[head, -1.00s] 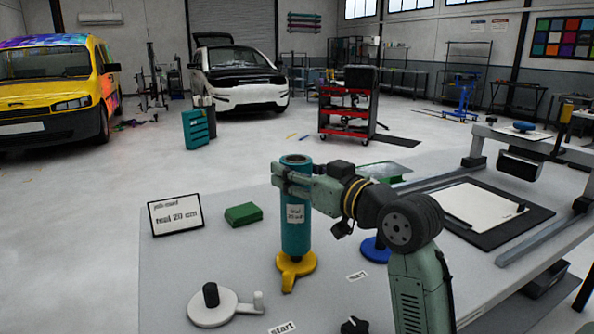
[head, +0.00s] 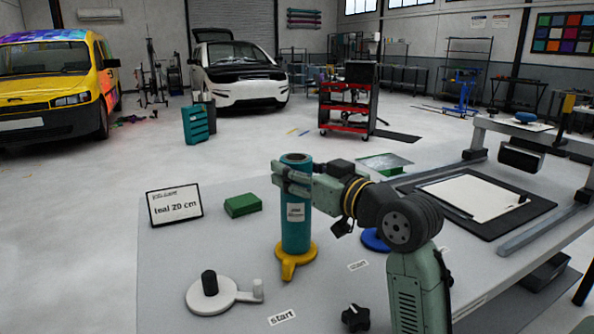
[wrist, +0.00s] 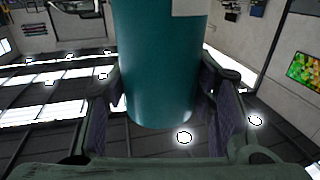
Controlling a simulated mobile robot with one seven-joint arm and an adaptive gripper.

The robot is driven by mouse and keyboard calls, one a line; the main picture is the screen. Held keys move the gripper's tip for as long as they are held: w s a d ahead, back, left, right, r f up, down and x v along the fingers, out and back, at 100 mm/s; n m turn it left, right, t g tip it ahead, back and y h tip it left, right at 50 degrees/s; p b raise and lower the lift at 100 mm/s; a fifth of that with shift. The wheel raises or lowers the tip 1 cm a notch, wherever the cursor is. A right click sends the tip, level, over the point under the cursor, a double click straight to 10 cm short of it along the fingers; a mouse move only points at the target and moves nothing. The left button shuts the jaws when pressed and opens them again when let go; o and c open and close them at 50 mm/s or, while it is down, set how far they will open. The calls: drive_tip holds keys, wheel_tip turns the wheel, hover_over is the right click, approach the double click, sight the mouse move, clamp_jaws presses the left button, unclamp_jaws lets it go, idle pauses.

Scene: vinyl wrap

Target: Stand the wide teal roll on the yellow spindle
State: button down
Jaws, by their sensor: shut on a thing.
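The wide teal roll (head: 296,230) stands upright over the yellow spindle (head: 293,260), its lower end at the spindle's yellow base. The spindle's post is hidden, apparently inside the roll. A white label is on the roll's side. My gripper (head: 292,178) is shut on the roll near its top, coming from the right. In the wrist view the teal roll (wrist: 158,70) sits between both fingers of my gripper (wrist: 165,95).
A white spindle (head: 211,292) with a black post stands front left. A blue base (head: 375,240) is partly hidden behind my arm. A green block (head: 242,205) and a sign reading "teal 20 cm" (head: 175,206) stand at left. A black knob (head: 355,317) is at the front.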

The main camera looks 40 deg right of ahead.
drive_tip(key=c, duration=0.6)
unclamp_jaws()
drive_tip(key=shift+c, duration=0.2)
drive_tip(key=shift+s, duration=0.1)
drive_tip(key=s, duration=1.2)
